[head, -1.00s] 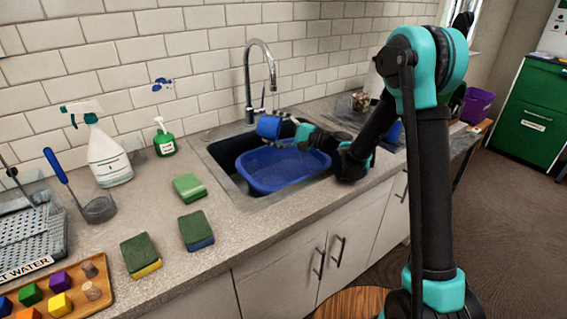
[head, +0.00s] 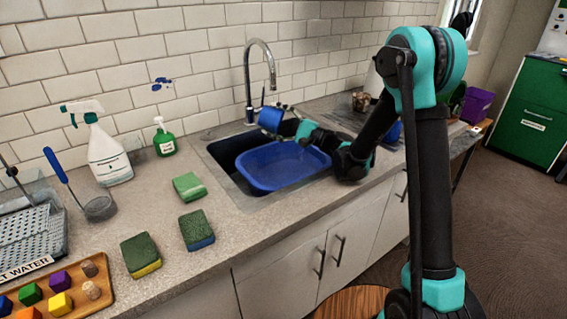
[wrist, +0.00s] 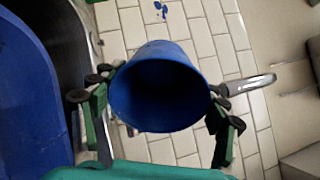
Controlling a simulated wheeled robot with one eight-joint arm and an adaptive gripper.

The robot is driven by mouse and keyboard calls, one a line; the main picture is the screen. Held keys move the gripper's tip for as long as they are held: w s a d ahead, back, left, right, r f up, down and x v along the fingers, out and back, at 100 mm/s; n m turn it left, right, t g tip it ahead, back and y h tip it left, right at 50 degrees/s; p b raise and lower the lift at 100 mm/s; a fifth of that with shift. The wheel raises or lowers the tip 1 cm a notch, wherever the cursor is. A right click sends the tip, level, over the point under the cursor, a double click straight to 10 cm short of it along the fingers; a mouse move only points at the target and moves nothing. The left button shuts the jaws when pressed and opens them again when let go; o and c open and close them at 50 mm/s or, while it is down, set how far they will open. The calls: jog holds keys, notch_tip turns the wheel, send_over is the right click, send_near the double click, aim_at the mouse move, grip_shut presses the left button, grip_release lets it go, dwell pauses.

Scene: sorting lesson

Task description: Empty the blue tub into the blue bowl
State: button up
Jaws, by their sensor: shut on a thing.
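The blue tub (head: 270,118) is held in the air above the back left part of the sink, near the tap, and looks tilted. In the wrist view the tub (wrist: 160,56) shows its open mouth, and its inside is too dark to tell what is in it. My gripper (wrist: 152,92) is shut on the tub, one finger on each side. The blue bowl (head: 272,184) is a wide basin in the sink, below and in front of the tub. Its blue side also shows in the wrist view (wrist: 30,100), at the left edge.
The tap (head: 248,85) rises behind the sink, close to the tub. Several sponges (head: 197,230) lie on the counter to the left, with a spray bottle (head: 108,155) and a green bottle (head: 165,141) behind. A wooden tray (head: 92,289) of coloured blocks is front left.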

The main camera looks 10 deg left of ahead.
notch_tip(320, 180, down, 10)
jog(key=a+r+h, duration=0.1)
jog(key=a+h, duration=0.1)
jog(key=h, duration=0.3)
jog(key=a+h, duration=0.2)
jog(key=h, duration=0.2)
jog(key=a+n+h, duration=0.1)
jog(key=a+h, duration=0.2)
jog(key=h, duration=0.2)
jog(key=a+f+h+b, duration=0.1)
jog(key=a+h, duration=0.2)
jog(key=h, duration=0.2)
jog(key=shift+n+g, duration=0.3)
jog(key=shift+g, duration=0.1)
jog(key=shift+a+r+h, duration=0.25)
jog(key=shift+a+h, duration=0.25)
jog(key=shift+h, duration=0.5)
